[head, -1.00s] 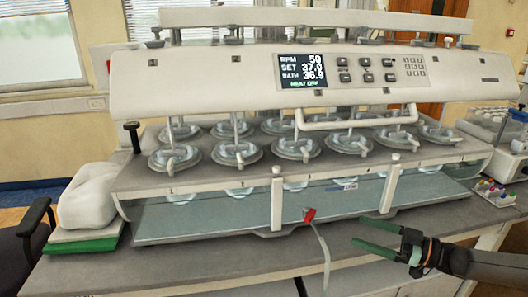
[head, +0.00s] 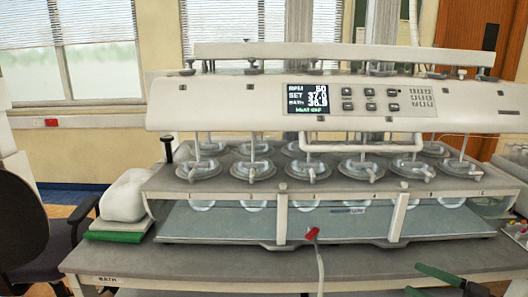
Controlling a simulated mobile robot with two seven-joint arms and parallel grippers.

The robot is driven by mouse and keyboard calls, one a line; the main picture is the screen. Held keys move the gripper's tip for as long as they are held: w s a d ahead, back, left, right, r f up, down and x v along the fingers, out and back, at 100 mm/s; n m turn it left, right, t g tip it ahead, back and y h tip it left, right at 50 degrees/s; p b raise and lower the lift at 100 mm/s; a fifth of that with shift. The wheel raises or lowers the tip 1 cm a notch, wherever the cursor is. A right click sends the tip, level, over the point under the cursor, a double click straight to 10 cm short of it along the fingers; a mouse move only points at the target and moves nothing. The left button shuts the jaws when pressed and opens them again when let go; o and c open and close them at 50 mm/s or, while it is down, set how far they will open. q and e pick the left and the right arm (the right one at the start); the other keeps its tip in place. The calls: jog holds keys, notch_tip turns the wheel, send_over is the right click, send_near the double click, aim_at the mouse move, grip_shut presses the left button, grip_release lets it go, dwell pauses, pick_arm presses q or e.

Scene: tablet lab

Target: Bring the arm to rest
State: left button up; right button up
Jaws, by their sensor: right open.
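My right gripper (head: 412,278) shows at the lower right edge of the head view. Its two green fingers are spread apart with nothing between them, in front of the bench's front edge. Most of its hand and arm is cut off by the frame. My left gripper is out of view. The white dissolution bath machine (head: 310,100) stands on the grey bench, apart from the gripper.
A red-ended tap with a pale hose (head: 319,262) hangs at the bench front, left of the gripper. A white bundle on a green pad (head: 118,237) lies at the bench's left end. A dark office chair (head: 30,232) stands at far left. The bench top (head: 190,262) is bare in front.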

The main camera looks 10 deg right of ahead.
jog(key=s+a+f+m+h, duration=0.2)
jog(key=s+a+f, duration=0.3)
jog(key=f, duration=0.5)
jog(key=s+a+f+m+h, duration=0.2)
jog(key=a+f, duration=0.4)
jog(key=f, duration=0.3)
jog(key=s+a+f+g+h, duration=0.2)
jog(key=s+a+f, duration=0.2)
jog(key=a, duration=0.4)
jog(key=s+a+f+m+g+h, duration=0.1)
jog(key=s+a+f+g+h, duration=0.1)
jog(key=a, duration=0.7)
jog(key=s+f+g, duration=0.1)
jog(key=s+f, duration=0.1)
jog(key=s, duration=0.1)
